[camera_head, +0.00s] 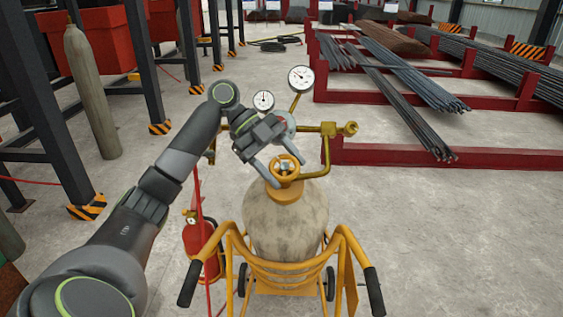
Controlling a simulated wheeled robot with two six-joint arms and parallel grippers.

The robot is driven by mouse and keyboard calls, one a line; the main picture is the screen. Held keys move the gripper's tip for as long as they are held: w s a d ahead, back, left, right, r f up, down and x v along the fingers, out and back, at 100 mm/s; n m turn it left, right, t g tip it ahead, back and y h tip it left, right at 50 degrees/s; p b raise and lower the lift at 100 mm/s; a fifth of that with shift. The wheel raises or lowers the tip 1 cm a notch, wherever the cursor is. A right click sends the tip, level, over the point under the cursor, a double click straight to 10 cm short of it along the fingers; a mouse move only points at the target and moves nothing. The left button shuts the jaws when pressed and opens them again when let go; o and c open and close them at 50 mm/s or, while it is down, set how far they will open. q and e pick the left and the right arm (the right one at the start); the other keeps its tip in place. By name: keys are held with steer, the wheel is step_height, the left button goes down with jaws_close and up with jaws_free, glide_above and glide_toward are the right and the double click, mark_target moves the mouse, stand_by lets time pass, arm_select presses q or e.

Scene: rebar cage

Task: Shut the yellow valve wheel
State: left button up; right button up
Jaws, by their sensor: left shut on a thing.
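The yellow valve wheel (285,170) sits on top of a worn beige gas cylinder (286,222) in the middle of the view. My left gripper (290,173) reaches in from the upper left, with one finger on each side of the wheel. My right gripper is not in view.
The cylinder stands on a yellow cart (285,268) with two black-gripped handles. Gauges (301,79) and brass pipe fittings (330,129) are just behind the wheel. A red extinguisher (201,247) hangs at left. Rebar racks (390,154) stand behind right; floor at right is clear.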

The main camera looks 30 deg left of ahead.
arm_select(q)
steer(key=shift+f+m+g+y, duration=0.3)
steer(key=shift+m+g, duration=0.1)
steer(key=shift+g, duration=0.1)
steer(key=o, duration=0.8)
steer(key=shift+o, duration=0.8)
steer(key=shift+r, duration=0.1)
steer(key=shift+r, duration=0.1)
